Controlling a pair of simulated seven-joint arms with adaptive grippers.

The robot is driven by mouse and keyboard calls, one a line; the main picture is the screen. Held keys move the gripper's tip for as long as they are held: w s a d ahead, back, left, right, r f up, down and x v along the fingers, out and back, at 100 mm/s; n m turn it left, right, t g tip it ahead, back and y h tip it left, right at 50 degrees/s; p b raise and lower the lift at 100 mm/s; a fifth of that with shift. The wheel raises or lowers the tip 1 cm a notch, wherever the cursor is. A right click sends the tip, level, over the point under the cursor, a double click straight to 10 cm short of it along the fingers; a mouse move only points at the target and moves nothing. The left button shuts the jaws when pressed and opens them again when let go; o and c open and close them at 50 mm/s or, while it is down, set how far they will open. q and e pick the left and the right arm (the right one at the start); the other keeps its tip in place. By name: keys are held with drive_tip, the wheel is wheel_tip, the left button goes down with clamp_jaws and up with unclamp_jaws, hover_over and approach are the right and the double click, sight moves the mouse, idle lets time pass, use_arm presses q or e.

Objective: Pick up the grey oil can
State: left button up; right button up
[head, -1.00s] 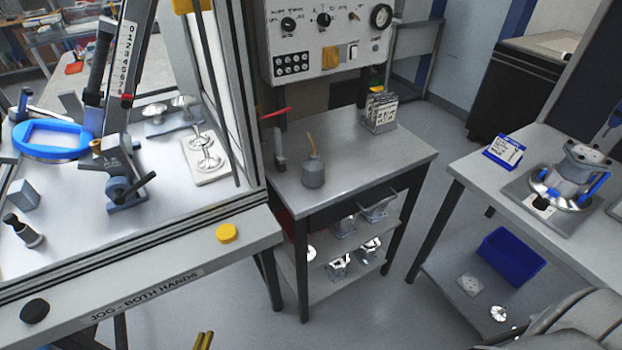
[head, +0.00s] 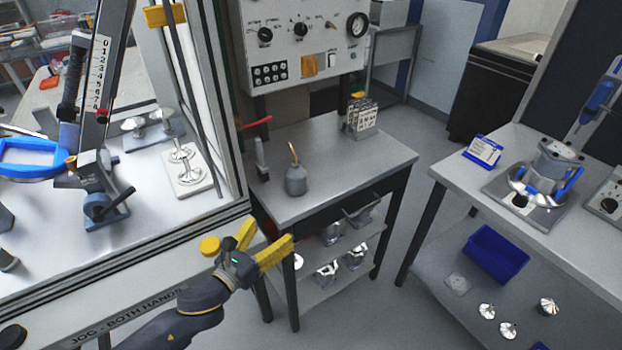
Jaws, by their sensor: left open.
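The grey oil can (head: 296,181) stands upright on the small metal table (head: 350,168) in the middle. It has a rounded body and a thin brass-coloured spout pointing up. My left gripper (head: 268,243) has yellow fingers spread apart with nothing between them. It is in front of the table's near left edge, below and to the left of the can in the picture, and apart from it. My right gripper is not in view.
A red-handled tool (head: 260,150) stands left of the can. The framed bench, with a yellow button (head: 210,246), is at left. Machined parts fill the lower shelves. The tabletop right of the can is clear.

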use_arm(q)
drive_tip(key=t+y, duration=0.1)
drive_tip(key=t, duration=0.1)
approach(291, 182)
drive_tip(key=x, duration=0.6)
drive_tip(key=shift+w+r, duration=0.15)
drive_tip(key=shift+w, duration=0.25)
drive_tip(key=shift+x, duration=3.15)
drive_tip(key=shift+s+d+f, duration=0.1)
drive_tip(key=shift+d+f, duration=0.05)
drive_tip(key=shift+f, duration=0.1)
drive_tip(key=c, duration=1.4)
drive_tip(key=shift+r, duration=0.1)
drive_tip(key=shift+c, duration=0.2)
